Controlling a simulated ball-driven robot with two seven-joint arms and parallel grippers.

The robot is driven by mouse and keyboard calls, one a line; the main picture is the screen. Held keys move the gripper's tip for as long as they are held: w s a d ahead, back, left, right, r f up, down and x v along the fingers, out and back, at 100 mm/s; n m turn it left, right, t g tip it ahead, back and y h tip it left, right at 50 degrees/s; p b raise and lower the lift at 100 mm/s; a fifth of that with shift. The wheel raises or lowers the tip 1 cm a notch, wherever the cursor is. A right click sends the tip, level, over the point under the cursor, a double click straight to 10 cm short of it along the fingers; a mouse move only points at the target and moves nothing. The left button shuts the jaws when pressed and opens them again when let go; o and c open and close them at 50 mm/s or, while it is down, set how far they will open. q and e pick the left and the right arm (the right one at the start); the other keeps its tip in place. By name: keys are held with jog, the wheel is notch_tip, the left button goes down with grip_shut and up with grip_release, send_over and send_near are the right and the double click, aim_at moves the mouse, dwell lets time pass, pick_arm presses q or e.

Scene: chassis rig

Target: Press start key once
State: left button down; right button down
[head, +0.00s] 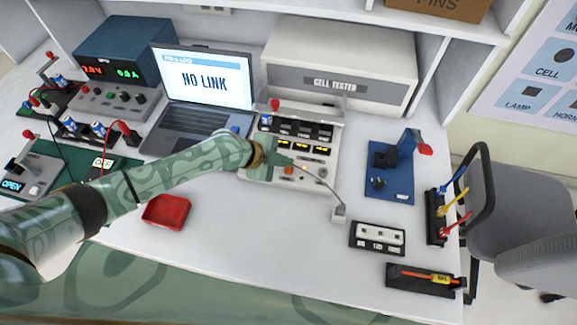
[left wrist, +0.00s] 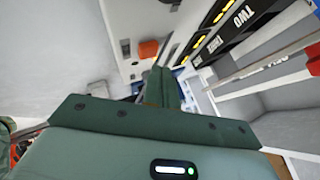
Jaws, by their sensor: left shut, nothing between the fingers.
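The white front panel (head: 327,160) with dark slots and yellow-lit displays stands before the box labelled CELL TESTER (head: 375,88). An orange key (head: 289,171) sits low on this panel; it also shows in the left wrist view (left wrist: 149,49), just beyond the fingers. I cannot read a START label on it. My left gripper (head: 289,161) is shut and empty, above the panel's lower left part close to the orange key. In the left wrist view its fingers (left wrist: 160,88) are together. I cannot tell whether they touch the panel. My right gripper is out of view.
A laptop (head: 205,85) reading NO LINK stands left of the panel. A red tray (head: 166,211) lies nearer. A blue fixture (head: 391,177), a white-topped block (head: 378,236) and a black tool holder (head: 436,220) stand to the right. The front middle of the table is clear.

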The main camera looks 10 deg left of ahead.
aim_at(284, 170)
pick_arm(q)
jog(key=shift+r, duration=0.1)
notch_tip(284, 170, up, 5)
jog(key=p, duration=0.3)
jog(key=shift+p, duration=0.35)
dwell(0.8)
